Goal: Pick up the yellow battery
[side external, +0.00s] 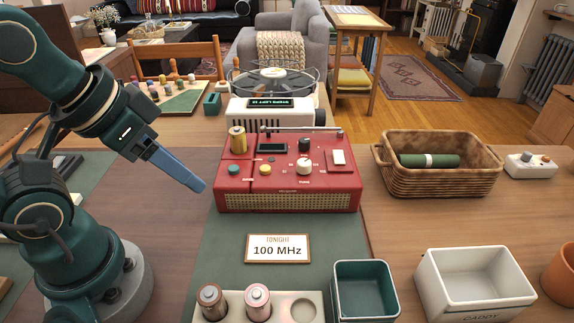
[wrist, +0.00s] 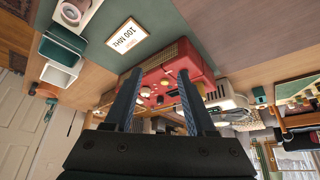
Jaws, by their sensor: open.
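The yellow battery (side external: 238,139) stands upright at the back left of the top of the red radio (side external: 290,190) in the side external view. My gripper (side external: 196,184) hangs to the left of the radio, apart from it and from the battery, its blue fingers pointing down and right. In the wrist view my gripper (wrist: 160,74) shows two spread fingers with nothing held between them. The red radio (wrist: 160,62) lies beyond them, partly covered by the fingers. I cannot clearly make out the yellow battery there.
A cream holder (side external: 232,313) carries a brown battery (side external: 211,299) and a pink battery (side external: 257,300). A green bin (side external: 363,313), a white caddy (side external: 478,297) and a wicker basket (side external: 440,184) stand to the right. A "100 MHz" card (side external: 278,249) lies before the radio; a cream device (side external: 310,112) stands behind.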

